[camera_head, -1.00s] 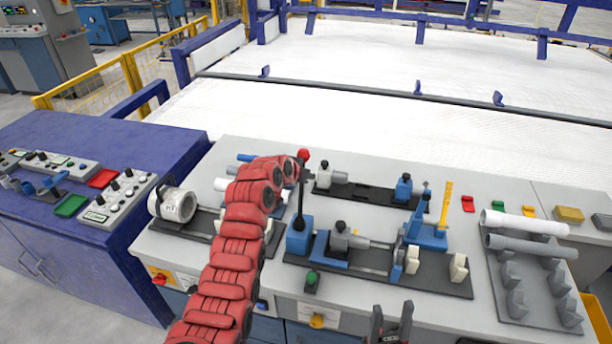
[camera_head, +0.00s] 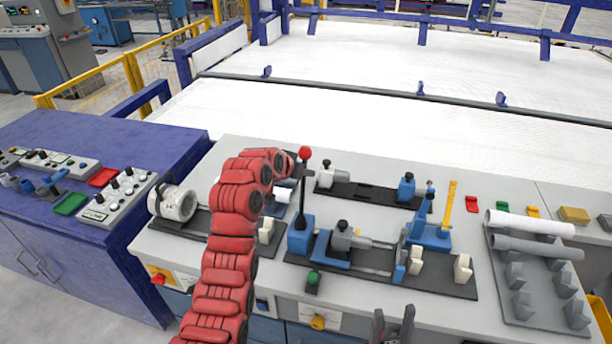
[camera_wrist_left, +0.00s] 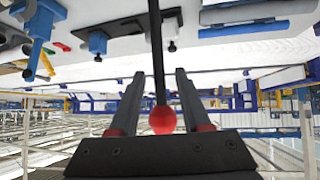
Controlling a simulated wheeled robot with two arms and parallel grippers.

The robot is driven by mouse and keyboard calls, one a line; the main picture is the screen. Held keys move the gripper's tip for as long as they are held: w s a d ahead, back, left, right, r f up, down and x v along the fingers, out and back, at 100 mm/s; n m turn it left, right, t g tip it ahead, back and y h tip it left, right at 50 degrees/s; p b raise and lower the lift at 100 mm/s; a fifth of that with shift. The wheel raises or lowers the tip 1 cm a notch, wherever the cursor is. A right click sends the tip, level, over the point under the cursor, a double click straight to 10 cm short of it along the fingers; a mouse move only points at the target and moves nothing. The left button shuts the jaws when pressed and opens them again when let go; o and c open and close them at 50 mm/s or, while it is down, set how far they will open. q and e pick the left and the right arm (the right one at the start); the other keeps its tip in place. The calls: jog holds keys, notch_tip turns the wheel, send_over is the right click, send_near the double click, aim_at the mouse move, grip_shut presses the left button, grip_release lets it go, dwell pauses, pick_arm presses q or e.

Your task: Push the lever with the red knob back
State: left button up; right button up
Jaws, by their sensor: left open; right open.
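The lever (camera_head: 301,190) stands upright on its blue base (camera_head: 300,236), with the red knob (camera_head: 304,153) at its top. In the head view the end of my left arm is just left of the knob, and its gripper is mostly hidden. In the left wrist view my left gripper (camera_wrist_left: 159,76) is open, its fingers on both sides of the lever shaft (camera_wrist_left: 157,55). The red knob (camera_wrist_left: 162,120) sits between the fingers near the palm. I cannot tell whether it touches them. My right gripper (camera_head: 393,325) is open and empty at the bench's front edge.
A clamp fixture with a grey vice (camera_head: 345,240) stands right of the lever. A white pipe (camera_head: 530,224) and a grey pipe (camera_head: 535,246) lie on a rack at the right. A large pipe fitting (camera_head: 177,203) is at the left. A white conveyor bed (camera_head: 380,120) lies behind.

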pick_arm(q)
jog(key=b+v, duration=0.2)
jog(key=v, duration=1)
